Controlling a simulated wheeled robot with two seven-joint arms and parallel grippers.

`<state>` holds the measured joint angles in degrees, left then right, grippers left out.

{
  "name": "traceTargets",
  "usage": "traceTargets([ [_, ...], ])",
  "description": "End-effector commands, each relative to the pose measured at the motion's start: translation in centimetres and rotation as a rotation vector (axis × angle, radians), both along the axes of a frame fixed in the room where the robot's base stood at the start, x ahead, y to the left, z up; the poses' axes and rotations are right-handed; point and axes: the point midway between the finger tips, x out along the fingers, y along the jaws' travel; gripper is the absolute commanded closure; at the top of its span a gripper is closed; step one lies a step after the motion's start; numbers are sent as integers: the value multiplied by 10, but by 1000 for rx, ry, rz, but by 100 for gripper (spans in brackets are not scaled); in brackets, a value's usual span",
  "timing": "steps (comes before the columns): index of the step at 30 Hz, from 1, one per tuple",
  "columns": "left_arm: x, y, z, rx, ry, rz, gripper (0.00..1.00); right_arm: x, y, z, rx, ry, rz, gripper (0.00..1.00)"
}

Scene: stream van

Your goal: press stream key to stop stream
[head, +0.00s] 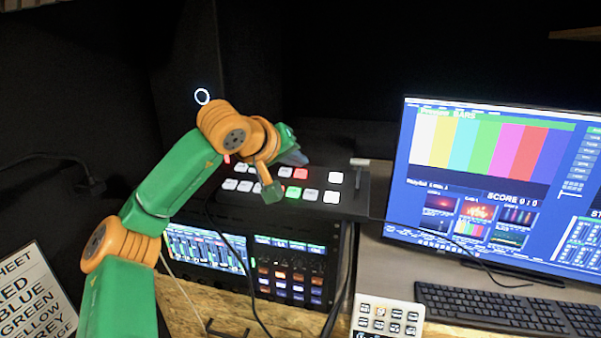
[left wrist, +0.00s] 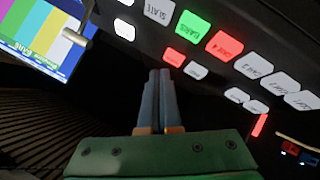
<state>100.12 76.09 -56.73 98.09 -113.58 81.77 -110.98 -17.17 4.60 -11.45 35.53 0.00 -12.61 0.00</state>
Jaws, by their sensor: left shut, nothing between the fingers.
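The black switcher panel (head: 352,195) carries two rows of keys, mostly lit white. One key in the far row (head: 300,174) is red and one in the near row (head: 293,192) is green. The left wrist view shows the green BARS key (left wrist: 193,27), a red CAM 4 key (left wrist: 225,46) and a smaller red key (left wrist: 174,57). I cannot read which key is the stream key. My left gripper (head: 301,158) is shut and empty above the far row; its fingertips (left wrist: 159,73) appear near the small red key. Contact is not visible. My right gripper is out of view.
A monitor (head: 400,210) showing colour bars stands right of the panel, with a keyboard (head: 500,306) before it. A small keypad (head: 388,318) lies at the front. Rack equipment (head: 290,270) sits below the panel, with a cable hanging across it. A lettered sheet (head: 35,300) is at left.

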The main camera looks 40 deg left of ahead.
Motion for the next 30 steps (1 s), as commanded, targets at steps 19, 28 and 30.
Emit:
traceTargets([
  [19,0,0,0,0,0,0,100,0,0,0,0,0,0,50],
  [28,2,1,-8,0,1,-1,100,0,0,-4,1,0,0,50],
  [30,2,1,-9,0,-1,-1,100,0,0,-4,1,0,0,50],
])
